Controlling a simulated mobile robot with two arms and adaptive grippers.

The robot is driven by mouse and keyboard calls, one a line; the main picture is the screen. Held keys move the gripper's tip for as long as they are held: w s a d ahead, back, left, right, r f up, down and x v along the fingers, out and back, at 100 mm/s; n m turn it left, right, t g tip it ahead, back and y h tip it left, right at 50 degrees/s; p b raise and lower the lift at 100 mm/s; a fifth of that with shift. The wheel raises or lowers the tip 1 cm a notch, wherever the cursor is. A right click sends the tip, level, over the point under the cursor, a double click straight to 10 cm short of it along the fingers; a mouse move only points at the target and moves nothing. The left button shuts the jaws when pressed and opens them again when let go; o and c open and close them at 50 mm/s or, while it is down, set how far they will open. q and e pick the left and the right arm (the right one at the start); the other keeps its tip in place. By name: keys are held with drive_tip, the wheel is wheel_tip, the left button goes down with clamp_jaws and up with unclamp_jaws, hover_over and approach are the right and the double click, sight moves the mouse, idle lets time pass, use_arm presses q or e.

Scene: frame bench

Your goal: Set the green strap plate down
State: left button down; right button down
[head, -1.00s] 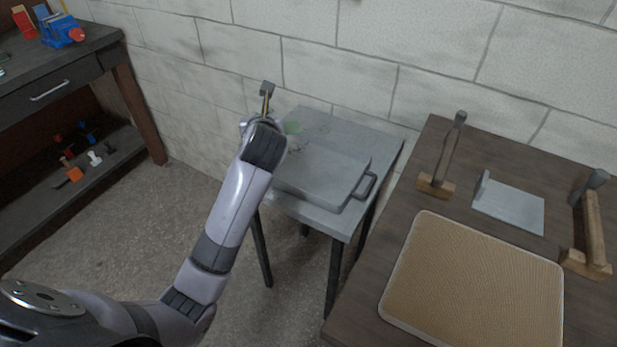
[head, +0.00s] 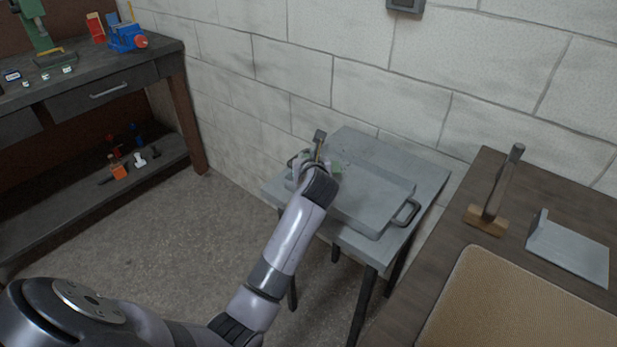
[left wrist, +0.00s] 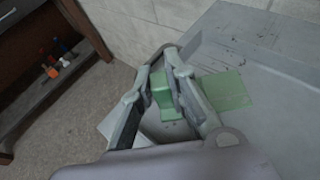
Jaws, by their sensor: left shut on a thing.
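The green strap plate (left wrist: 228,91) shows in the left wrist view as a flat green sheet to the right of the fingers, with more green between them. In the head view only a small pale green part (head: 337,167) shows beside my left gripper (head: 318,160). My left gripper, also in the left wrist view (left wrist: 163,90), is shut on the green strap plate, over the far left part of the grey tray (head: 372,204). I cannot tell whether the plate touches the tray. My right gripper is in neither view.
The tray, with a handle at its right, lies on a small grey table (head: 428,175) against the block wall. A dark workbench (head: 90,95) stands at left.

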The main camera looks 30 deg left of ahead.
use_arm(q)
wheel_tip(320, 180, down, 5)
drive_tip(key=shift+f+b, duration=0.1)
drive_tip(key=shift+b, duration=0.35)
drive_tip(key=shift+f, duration=0.15)
drive_tip(key=shift+f, duration=0.1)
drive_tip(key=c, duration=1.6)
unclamp_jaws()
drive_tip(key=shift+d, duration=0.1)
drive_tip(key=p+v, duration=0.1)
drive_tip(key=v, duration=1.1)
